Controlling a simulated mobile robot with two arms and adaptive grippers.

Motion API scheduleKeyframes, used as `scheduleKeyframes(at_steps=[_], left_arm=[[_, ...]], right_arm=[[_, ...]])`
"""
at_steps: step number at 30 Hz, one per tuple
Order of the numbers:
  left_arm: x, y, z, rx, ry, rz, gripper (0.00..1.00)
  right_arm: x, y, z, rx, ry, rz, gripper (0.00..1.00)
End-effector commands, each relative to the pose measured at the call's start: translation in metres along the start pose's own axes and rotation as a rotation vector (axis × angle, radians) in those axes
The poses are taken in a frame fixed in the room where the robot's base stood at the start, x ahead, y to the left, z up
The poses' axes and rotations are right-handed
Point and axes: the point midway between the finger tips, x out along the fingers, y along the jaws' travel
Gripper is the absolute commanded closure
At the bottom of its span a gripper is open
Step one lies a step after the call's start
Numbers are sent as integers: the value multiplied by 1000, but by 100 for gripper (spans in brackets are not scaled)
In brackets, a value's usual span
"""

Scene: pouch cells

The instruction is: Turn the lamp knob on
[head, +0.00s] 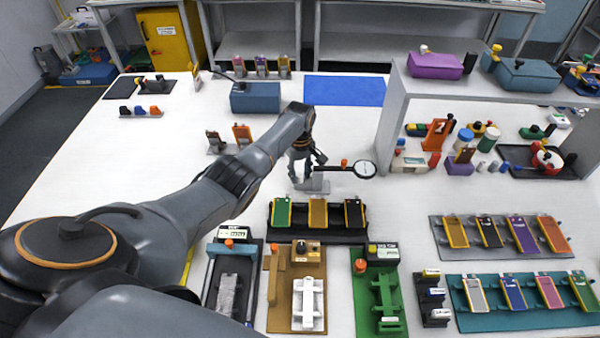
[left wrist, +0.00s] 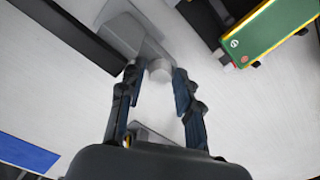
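The lamp appears to be the magnifier-type stand with a round black-rimmed head (head: 364,169), an orange piece on its arm and a grey base (head: 317,186). In the left wrist view a short pale grey round knob (left wrist: 160,70) sits on a grey block (left wrist: 122,34). My left gripper (head: 306,165) is over the base. Its two fingers are apart, one on each side of the knob, as the left wrist view (left wrist: 156,80) shows; I cannot tell if either touches it. The knob is hidden in the head view. My right gripper is not in view.
A black tray (head: 318,237) with green, orange and black cells lies just in front of the lamp. A blue-grey box (head: 256,97) and a blue mat (head: 345,91) lie behind. A grey shelf (head: 392,110) stands to the right.

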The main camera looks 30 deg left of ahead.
Motion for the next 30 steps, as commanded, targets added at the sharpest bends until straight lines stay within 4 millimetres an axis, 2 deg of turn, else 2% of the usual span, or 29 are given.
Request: scheduleKeyframes(at_steps=[3,5,8,9,20,30], left_arm=[[0,0,0,0,0,0,66],[0,0,0,0,0,0,77],[0,0,0,0,0,0,97],[0,0,0,0,0,0,100],[-1,0,0,42,-1,0,100],[-2,1,0,270,-2,1,100]], right_arm=[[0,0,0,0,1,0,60],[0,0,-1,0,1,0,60],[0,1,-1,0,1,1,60],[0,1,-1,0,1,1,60],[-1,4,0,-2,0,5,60],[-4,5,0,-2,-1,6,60]])
